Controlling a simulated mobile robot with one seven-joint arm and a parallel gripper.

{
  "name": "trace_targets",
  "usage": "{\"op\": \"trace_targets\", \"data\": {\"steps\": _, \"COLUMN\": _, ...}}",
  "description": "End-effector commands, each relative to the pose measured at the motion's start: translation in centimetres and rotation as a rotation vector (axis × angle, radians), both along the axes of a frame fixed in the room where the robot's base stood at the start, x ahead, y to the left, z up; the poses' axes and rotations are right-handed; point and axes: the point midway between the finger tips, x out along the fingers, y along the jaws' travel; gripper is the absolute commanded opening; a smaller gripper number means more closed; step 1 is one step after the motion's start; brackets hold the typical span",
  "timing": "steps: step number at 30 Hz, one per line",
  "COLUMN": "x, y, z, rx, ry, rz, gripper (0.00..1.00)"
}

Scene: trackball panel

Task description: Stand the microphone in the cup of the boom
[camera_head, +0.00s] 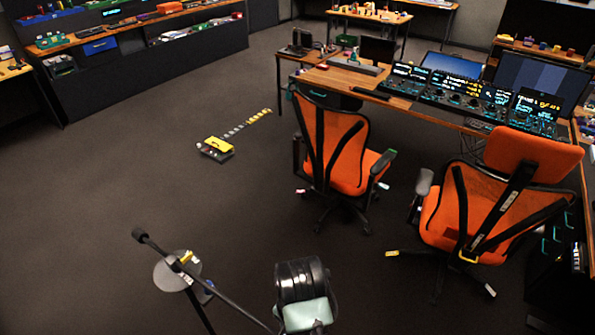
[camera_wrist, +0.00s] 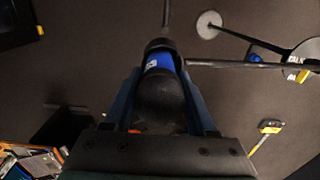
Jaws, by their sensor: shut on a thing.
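The microphone shows in the wrist view as a rounded black part with a blue band (camera_wrist: 160,63) and a white mark. My gripper (camera_wrist: 160,85) is shut on it, a finger on each side. A dark collar (camera_wrist: 158,44) sits at its far end; I cannot tell whether this is the cup or whether the microphone is seated. The boom (camera_wrist: 250,65) is a dark rod coming from the right and ending close beside the blue band. In the head view the boom (camera_head: 231,302) slants from a dark knob at upper left down toward my arm, which hides my fingers and the microphone.
A pale round plate (camera_head: 170,274) with a yellow piece sits by the boom, above a dark pole. Two orange chairs (camera_head: 345,150) (camera_head: 480,205) stand right, before a desk with lit panels. A yellow-topped box (camera_head: 216,148) lies on the floor. Floor at left is clear.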

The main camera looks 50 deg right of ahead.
Motion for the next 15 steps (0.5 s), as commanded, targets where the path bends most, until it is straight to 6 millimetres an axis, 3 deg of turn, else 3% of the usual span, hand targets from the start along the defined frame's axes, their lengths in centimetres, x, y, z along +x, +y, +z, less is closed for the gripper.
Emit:
{"op": "trace_targets", "data": {"steps": 4, "x": -0.5, "y": 0.7, "z": -1.7, "rx": 0.001, "ry": 0.001, "rz": -0.003, "gripper": 0.00}}
{"op": "trace_targets", "data": {"steps": 15, "x": -0.5, "y": 0.7, "z": -2.2, "rx": 0.001, "ry": 0.001, "rz": -0.002, "gripper": 0.00}}
